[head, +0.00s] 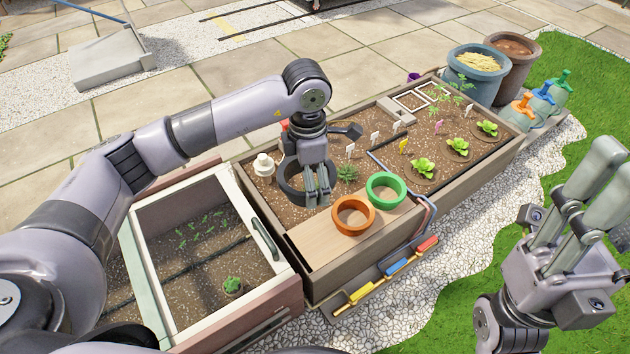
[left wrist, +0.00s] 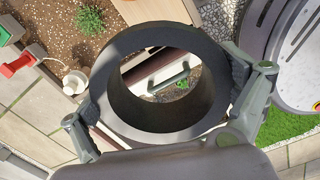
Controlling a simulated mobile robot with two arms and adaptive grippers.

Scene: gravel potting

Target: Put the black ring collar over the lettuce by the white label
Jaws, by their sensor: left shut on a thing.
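My left gripper (head: 318,187) is shut on the black ring collar (head: 290,182), holding it by its sides near the left end of the planter. The left wrist view shows the wide collar (left wrist: 165,35) between the fingers, with its opening empty. Three lettuces stand in a row on the right part of the soil: near (head: 424,168), middle (head: 458,146) and far (head: 487,128). My right gripper (head: 612,165) is open and empty at the right.
An orange ring (head: 353,232) and a green ring (head: 386,204) sit on the wooden board (head: 320,245) at the planter's front. A cold frame (head: 215,185) lies left.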

